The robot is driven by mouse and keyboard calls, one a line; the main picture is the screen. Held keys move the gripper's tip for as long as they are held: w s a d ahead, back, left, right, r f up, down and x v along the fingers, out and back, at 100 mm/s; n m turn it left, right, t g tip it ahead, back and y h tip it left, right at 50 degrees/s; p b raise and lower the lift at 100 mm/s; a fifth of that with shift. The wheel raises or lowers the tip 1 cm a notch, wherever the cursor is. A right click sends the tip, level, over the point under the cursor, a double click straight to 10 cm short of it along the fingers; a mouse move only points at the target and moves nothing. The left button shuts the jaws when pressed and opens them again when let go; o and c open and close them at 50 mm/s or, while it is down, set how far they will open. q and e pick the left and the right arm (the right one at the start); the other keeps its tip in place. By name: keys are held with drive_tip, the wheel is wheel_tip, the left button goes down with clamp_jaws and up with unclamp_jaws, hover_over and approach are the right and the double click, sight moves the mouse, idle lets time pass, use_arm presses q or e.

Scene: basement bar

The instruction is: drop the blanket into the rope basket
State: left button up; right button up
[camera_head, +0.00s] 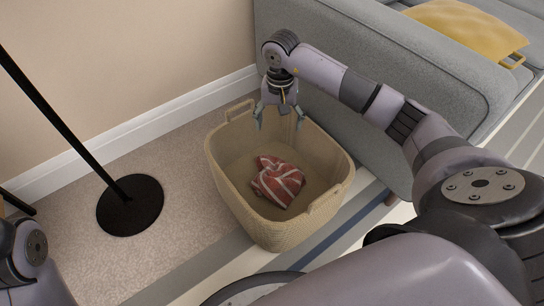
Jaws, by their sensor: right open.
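The blanket (277,182) is red with pale stripes and lies crumpled on the floor of the rope basket. The rope basket (256,225) is beige and woven, with handles at its ends, and stands upright on the floor. My right gripper (279,121) is open and empty above the basket's far side, apart from the blanket. My left arm shows only at the lower left edge, and its gripper is out of the picture.
A grey sofa (425,75) with a yellow cushion (465,30) stands right behind the basket. A black floor lamp's round base (130,205) is on the carpet to the left. A striped rug (205,270) lies below the basket. A wall runs along the back left.

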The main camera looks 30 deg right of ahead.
wheel_tip(320, 180, up, 11)
drive_tip(key=shift+r, duration=0.2)
idle(0.5)
